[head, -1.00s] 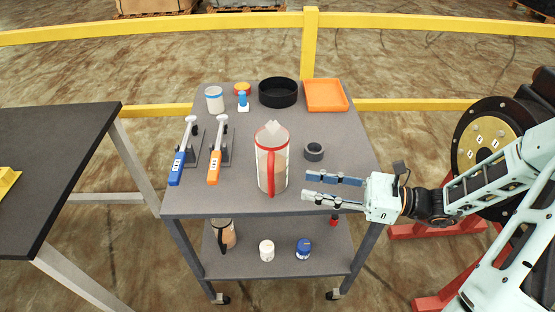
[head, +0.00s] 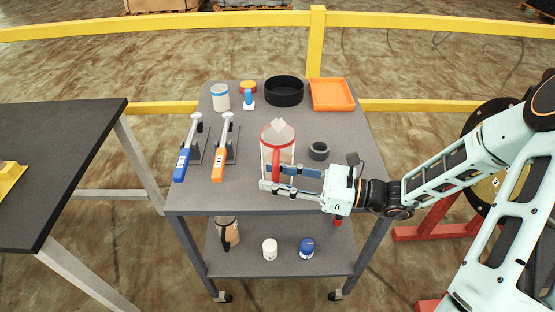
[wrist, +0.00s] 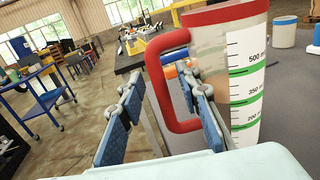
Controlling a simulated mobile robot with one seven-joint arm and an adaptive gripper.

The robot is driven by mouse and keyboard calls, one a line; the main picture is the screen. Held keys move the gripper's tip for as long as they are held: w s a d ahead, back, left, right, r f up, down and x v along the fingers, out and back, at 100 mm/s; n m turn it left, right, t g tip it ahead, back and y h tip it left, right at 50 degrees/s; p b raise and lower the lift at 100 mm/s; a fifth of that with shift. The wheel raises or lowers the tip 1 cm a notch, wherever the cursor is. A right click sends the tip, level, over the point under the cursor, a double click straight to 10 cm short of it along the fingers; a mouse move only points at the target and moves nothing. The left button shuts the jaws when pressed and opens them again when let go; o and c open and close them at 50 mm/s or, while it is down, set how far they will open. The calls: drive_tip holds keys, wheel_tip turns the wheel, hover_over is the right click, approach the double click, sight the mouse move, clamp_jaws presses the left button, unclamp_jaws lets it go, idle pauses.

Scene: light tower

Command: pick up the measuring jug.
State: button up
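The measuring jug (head: 286,139) stands upright on the grey cart top, clear-walled with a red rim and a red handle. In the wrist view the jug (wrist: 224,62) fills the right side, with green bands and volume marks. Its red handle (wrist: 157,85) shows between my two blue-padded fingers, one finger on each side. My gripper (head: 266,177) is open, reaching in from the right across the jug's front at handle height. The fingers hide part of the handle and the jug's lower front. I cannot tell whether a finger touches the jug.
A grey ring (head: 318,151) lies right of the jug. Blue-handled (head: 182,164) and orange-handled (head: 219,164) clamps lie to its left. A black round pan (head: 284,91), an orange tray (head: 332,95) and a white jar (head: 220,97) stand behind. A dark table (head: 60,150) is at left.

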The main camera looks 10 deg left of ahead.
clamp_jaws()
drive_tip(key=shift+r, duration=0.15)
idle(0.5)
